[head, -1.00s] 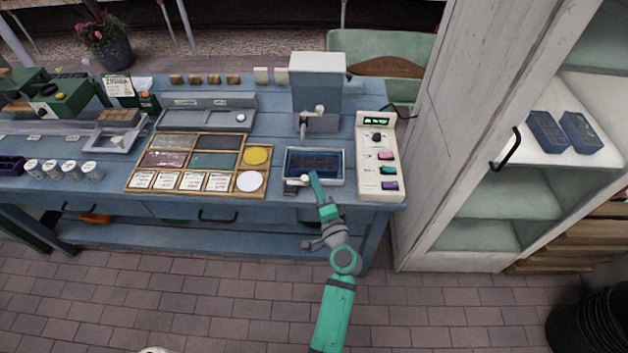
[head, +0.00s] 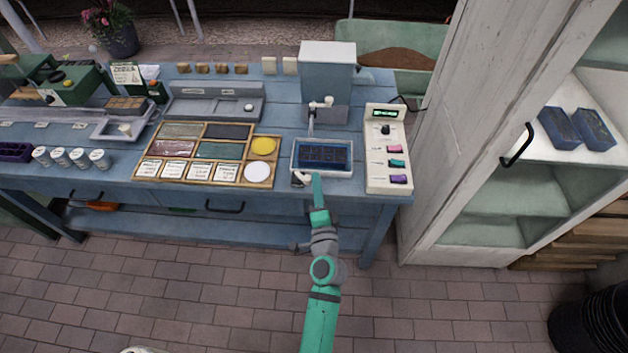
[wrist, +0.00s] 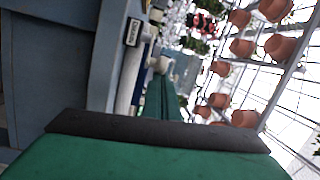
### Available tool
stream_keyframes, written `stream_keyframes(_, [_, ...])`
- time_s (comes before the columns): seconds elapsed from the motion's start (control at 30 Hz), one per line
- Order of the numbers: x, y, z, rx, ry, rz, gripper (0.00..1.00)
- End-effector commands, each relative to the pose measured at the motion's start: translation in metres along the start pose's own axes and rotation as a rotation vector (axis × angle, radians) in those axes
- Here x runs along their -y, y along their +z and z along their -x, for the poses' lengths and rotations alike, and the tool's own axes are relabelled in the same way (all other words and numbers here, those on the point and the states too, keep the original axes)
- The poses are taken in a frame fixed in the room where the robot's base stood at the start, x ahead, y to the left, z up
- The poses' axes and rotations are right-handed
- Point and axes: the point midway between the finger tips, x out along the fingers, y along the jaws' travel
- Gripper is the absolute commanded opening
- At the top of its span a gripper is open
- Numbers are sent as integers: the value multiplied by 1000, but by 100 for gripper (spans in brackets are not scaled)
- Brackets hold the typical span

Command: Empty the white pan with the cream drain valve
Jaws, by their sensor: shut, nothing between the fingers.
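The white pan (head: 335,174) sits at the front right of the blue bench, with a dark blue celled tray (head: 324,155) in it. The cream drain valve (head: 301,179) is at the pan's front left. My gripper (head: 316,181) is shut and empty at the pan's front edge, just right of the valve. I cannot tell whether it touches the valve. In the wrist view, my green fingers (wrist: 163,98) lie together, and a pale rounded part (wrist: 160,65), probably the valve, is close to their tips. The valve's exact turn is too small to tell.
A control panel (head: 388,150) with coloured switches stands right of the pan. A grey-blue tank (head: 327,72) with a cream-handled tap (head: 321,103) is behind it. A wooden compartment tray (head: 208,153) lies left. A white cabinet (head: 460,130) stands right.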

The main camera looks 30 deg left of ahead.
Motion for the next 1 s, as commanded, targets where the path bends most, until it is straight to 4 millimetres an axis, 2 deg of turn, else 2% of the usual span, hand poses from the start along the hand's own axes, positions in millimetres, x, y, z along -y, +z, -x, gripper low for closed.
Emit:
stream_keyframes(0.33, [2,8,15,-17,4,1,0])
stream_keyframes(0.6, [2,10,15,-18,4,1,0])
stream_keyframes(0.77, [3,4,20,-17,4,-1,0])
stream_keyframes(0.97, [5,-18,39,-14,4,0,0])
stream_keyframes(1.0, [6,-14,42,-9,4,0,0])
